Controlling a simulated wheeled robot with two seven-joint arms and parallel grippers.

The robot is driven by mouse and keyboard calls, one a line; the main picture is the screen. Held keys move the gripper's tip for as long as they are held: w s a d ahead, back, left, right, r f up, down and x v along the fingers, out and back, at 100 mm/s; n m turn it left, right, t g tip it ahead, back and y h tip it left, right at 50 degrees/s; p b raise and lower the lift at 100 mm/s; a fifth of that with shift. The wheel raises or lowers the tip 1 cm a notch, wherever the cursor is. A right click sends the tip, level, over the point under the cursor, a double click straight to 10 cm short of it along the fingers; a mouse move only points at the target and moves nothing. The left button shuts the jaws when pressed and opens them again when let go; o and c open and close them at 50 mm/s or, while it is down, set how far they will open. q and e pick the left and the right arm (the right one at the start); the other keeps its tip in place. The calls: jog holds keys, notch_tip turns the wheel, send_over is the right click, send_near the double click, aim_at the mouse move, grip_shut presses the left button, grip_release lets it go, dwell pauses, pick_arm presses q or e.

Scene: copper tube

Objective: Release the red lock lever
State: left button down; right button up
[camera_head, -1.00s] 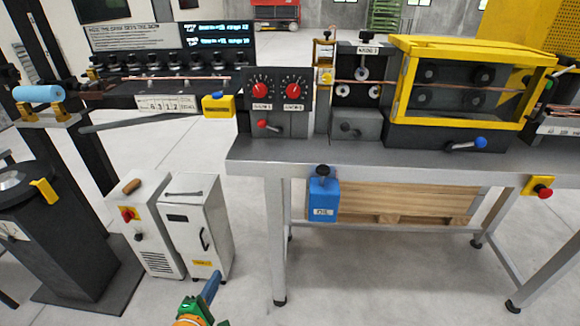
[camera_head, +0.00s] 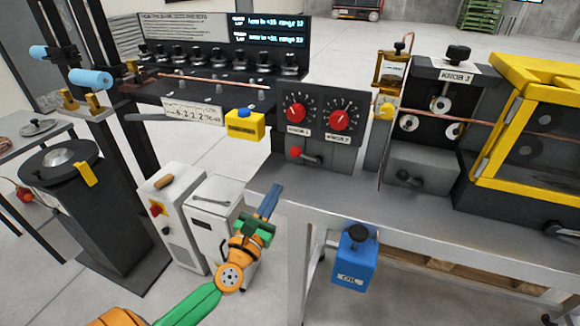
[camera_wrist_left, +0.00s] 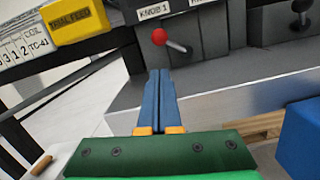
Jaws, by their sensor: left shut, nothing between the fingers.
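The red lock lever (camera_head: 297,153) has a red ball on a short dark arm, on the front of the dark box below the two red knobs. It also shows in the left wrist view (camera_wrist_left: 160,36), just above and beyond the fingertips. My left gripper (camera_head: 272,192) has its blue fingers shut with nothing between them. It points up toward the lever, below and left of it, apart from it, near the bench's left edge. In the left wrist view the fingers (camera_wrist_left: 158,78) lie together. My right gripper is not in view.
Red knobs (camera_head: 296,113) sit above the lever on the panel. A yellow box (camera_head: 245,125) is left of it. The bench top (camera_head: 400,212) is clear in front. A blue oil can (camera_head: 355,255) hangs at the bench's front edge. White cabinets (camera_head: 212,222) stand at left.

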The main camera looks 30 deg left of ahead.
pick_arm(q)
send_near(305, 156)
jog(key=w+a, duration=0.4)
jog(key=w, duration=0.1)
jog(key=shift+f, duration=0.2)
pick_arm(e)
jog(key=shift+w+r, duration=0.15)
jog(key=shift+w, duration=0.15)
pick_arm(q)
jog(key=shift+r+m, duration=0.1)
jog(key=shift+m, duration=0.2)
jog(key=shift+d+r+m, duration=0.15)
jog(key=shift+m, duration=0.15)
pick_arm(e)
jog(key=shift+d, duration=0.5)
